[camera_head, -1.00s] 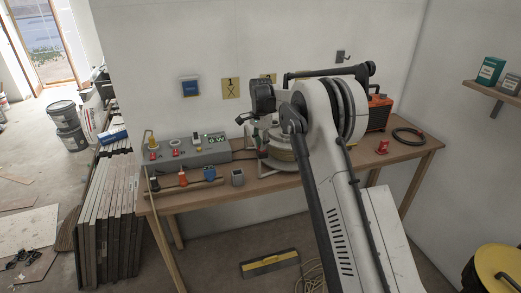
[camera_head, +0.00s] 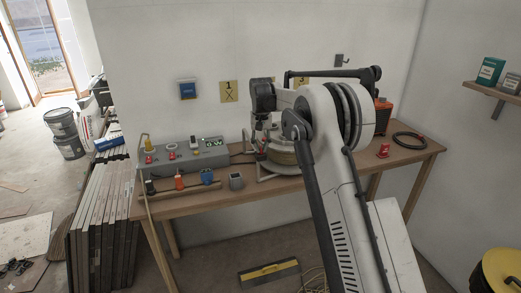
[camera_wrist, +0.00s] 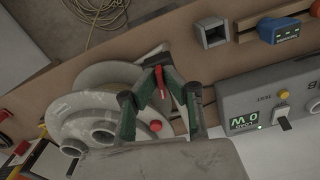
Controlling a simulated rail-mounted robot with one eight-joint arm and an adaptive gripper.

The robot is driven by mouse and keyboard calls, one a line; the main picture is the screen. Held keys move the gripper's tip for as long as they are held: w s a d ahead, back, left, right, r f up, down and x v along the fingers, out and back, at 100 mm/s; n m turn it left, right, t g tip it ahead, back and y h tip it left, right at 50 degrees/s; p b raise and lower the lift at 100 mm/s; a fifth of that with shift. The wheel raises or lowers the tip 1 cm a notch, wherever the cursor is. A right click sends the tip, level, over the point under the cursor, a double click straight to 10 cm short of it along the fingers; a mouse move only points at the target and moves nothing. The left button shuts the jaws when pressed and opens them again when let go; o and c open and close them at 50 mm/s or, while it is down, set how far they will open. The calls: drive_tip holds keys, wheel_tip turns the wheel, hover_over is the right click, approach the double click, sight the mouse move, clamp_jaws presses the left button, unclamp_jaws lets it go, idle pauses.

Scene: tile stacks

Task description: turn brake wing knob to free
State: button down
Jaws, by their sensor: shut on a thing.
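A pale cable reel (camera_wrist: 75,112) with a stepped round hub stands on the wooden bench; in the head view the reel (camera_head: 283,158) is partly hidden behind my arm. My gripper (camera_wrist: 161,78) has its green-padded fingers closing from both sides on a red wing knob (camera_wrist: 161,83) beside the reel. The knob stands lengthwise between the fingertips; its markings cannot be read. In the head view my gripper (camera_head: 259,130) hangs low at the reel's left side, and the knob there is too small to make out.
A grey box (camera_head: 184,156) with a lit display stands left of the reel. A red round knob (camera_wrist: 156,126) sits close to the fingers. A black cable coil (camera_head: 409,139) lies at right.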

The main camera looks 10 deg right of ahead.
drive_tip(key=shift+d+n, duration=0.1)
drive_tip(key=shift+n, duration=1)
drive_tip(key=c, duration=1.9)
unclamp_jaws()
drive_tip(key=shift+o, duration=0.2)
drive_tip(key=shift+r, duration=0.1)
wheel_tip(320, 180, up, 12)
